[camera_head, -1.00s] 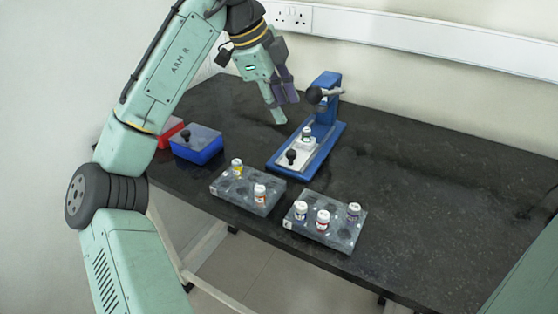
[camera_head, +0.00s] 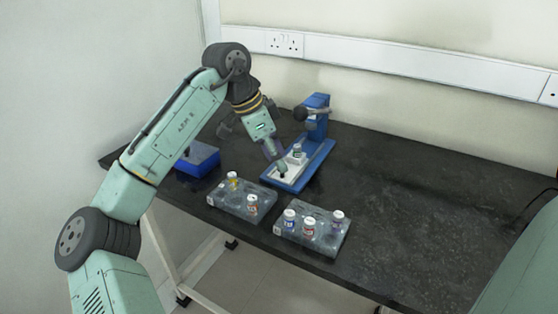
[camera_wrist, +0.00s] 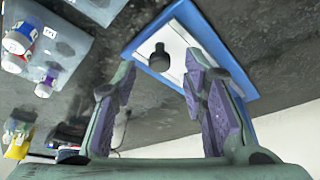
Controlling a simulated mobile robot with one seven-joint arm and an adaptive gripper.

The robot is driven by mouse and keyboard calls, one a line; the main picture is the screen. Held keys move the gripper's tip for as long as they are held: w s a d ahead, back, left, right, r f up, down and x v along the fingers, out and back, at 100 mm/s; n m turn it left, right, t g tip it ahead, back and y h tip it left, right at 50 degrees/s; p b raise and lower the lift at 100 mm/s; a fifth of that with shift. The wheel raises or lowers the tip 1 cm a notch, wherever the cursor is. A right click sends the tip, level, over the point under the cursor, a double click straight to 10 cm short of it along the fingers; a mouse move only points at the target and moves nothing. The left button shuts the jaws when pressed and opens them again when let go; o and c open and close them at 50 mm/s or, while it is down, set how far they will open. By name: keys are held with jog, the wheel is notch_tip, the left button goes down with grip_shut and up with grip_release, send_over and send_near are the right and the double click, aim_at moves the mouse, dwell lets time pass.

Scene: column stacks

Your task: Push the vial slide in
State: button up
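The blue press (camera_head: 316,122) stands on the dark bench, with a white slide (camera_head: 292,166) on its base. A vial (camera_head: 297,150) stands upright on the slide, near the press column. A black knob (camera_head: 283,176) is at the slide's near end. In the wrist view, the knob (camera_wrist: 158,58) and white slide (camera_wrist: 180,73) show beyond my fingers, and the vial is not visible. My gripper (camera_wrist: 165,95) has its purple-padded fingers apart with nothing between them.
Two grey racks with vials, a left rack (camera_head: 226,203) and a right rack (camera_head: 300,240), stand in front of the press. A blue box (camera_head: 198,160) is at the left, partly behind my arm. The bench's right side is clear.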

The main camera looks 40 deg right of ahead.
jog(key=shift+x, duration=1)
grip_shut()
